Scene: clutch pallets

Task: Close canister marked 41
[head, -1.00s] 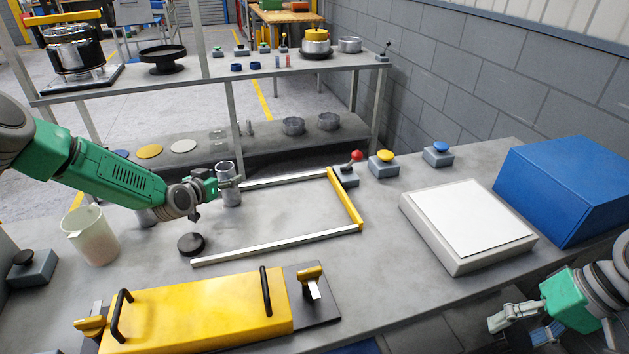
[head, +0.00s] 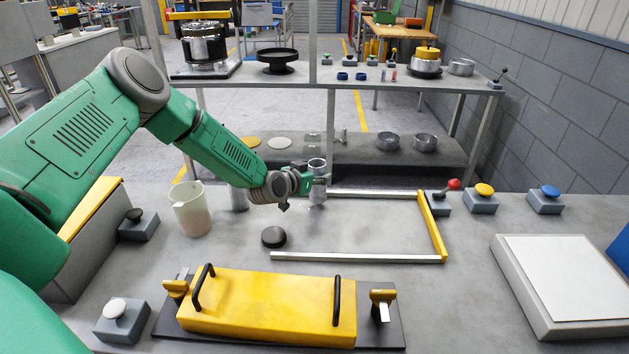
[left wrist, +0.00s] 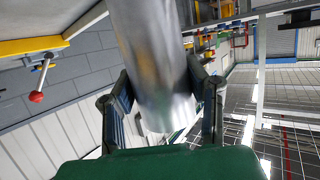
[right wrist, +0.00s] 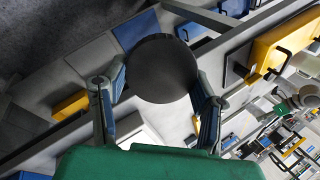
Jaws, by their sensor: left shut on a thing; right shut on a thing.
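A silver open-topped canister (head: 317,188) is held upright by my left gripper (head: 308,184) near the back edge of the bench. The left wrist view shows the shiny canister (left wrist: 158,60) between both fingers (left wrist: 165,105). I cannot tell whether its base touches the bench. A second grey canister (head: 239,198) stands to its left, partly behind my left arm. No number is readable on either. A black round lid (head: 274,237) lies on the bench in front. In the right wrist view, my right gripper (right wrist: 160,92) is shut on a dark round lid (right wrist: 163,68).
A frame of silver bars and a yellow bar (head: 432,228) lies right of the canister. A beaker (head: 191,208) stands left. A yellow handled cover (head: 268,308) is in front. Button boxes (head: 482,200) line the back right, near a white-topped pad (head: 563,282).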

